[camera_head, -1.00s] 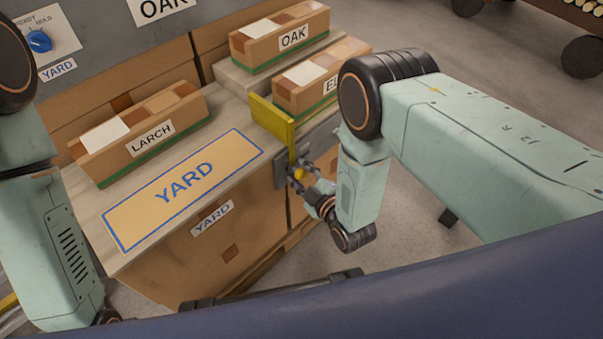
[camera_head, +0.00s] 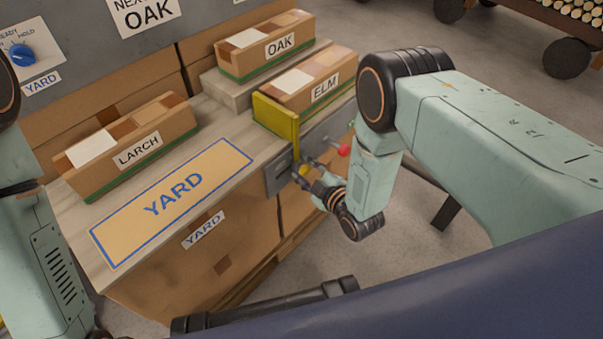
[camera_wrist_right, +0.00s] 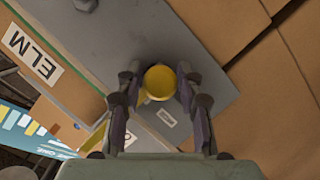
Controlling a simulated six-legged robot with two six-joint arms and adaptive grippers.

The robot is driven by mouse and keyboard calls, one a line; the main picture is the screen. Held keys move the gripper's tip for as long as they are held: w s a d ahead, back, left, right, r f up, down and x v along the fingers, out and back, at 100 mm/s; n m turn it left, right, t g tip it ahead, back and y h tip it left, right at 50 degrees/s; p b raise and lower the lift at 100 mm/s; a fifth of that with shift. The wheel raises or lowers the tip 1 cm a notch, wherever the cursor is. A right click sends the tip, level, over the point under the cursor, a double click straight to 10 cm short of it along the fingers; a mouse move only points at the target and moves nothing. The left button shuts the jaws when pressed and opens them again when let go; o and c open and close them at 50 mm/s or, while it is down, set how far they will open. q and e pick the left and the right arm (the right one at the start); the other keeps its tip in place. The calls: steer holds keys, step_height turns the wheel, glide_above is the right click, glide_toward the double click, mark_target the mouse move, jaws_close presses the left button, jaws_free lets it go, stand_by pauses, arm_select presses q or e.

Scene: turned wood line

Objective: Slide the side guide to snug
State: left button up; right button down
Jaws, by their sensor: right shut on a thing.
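The side guide (camera_head: 276,121) is a yellow upright plate beside the left end of the ELM box (camera_head: 315,85). It stands very close to the box; I cannot tell whether they touch. Below it, a yellow knob (camera_head: 303,171) sits at a grey metal plate on the table's front. My right gripper (camera_head: 311,174) is shut on the knob. In the right wrist view the round knob (camera_wrist_right: 160,82) lies between the two dark fingers (camera_wrist_right: 158,90), and the ELM label shows at left. My left arm shows at the left edge; its gripper is out of view.
The LARCH box (camera_head: 128,145) stands left on the table, behind the flat YARD panel (camera_head: 120,240). The OAK box (camera_head: 265,48) stands on a raised step at the back. A red knob (camera_head: 343,150) sits right of my right gripper. A wheeled cart (camera_head: 565,55) stands far right.

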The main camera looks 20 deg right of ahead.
steer(key=shift+w+d, duration=0.1)
steer(key=shift+d, duration=0.15)
steer(key=c, duration=1)
jaws_free()
steer(key=v, duration=1.2)
steer(key=shift+a, duration=0.15)
steer(key=shift+f, duration=0.1)
